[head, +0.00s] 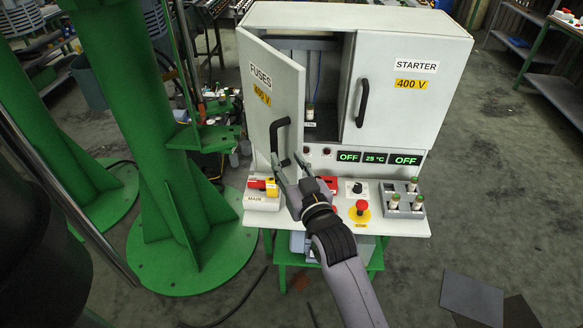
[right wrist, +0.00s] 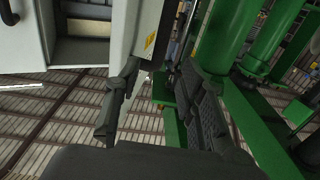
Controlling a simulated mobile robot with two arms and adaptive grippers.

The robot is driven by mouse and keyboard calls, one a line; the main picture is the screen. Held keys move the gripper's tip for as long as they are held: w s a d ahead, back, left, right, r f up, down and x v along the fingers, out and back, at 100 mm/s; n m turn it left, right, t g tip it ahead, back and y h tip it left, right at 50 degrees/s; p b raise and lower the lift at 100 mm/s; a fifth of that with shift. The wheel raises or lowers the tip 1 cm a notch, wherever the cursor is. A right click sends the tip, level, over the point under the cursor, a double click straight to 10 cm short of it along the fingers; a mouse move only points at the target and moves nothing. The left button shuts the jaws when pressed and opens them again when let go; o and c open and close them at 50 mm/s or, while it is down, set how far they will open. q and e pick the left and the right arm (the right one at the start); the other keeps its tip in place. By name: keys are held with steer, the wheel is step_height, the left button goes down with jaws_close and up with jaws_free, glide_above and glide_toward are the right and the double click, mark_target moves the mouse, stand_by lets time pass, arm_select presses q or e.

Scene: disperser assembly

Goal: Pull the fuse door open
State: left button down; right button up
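The fuse door (head: 272,95), a pale panel marked FUSES 400 V, stands swung partly open on the left of the cabinet in the head view. Its black handle (head: 276,140) is on the outer face. My right gripper (head: 291,166) is at the lower end of this handle, by the door's lower free edge. The right wrist view shows its two dark fingers apart (right wrist: 160,85), with the door (right wrist: 143,32) just beyond them. Nothing clearly sits between the fingers, and I cannot tell whether one touches the door. My left gripper is not in view.
The STARTER door (head: 400,80) is shut. A fuse (head: 310,112) stands inside the opened compartment. Below lie a red emergency button (head: 361,206), a main switch (head: 262,187) and a grey block with several fuses (head: 403,198). A green column (head: 140,120) stands left.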

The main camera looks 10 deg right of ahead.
steer(key=shift+s+d, duration=0.1)
steer(key=shift+s, duration=0.8)
steer(key=shift+c, duration=0.2)
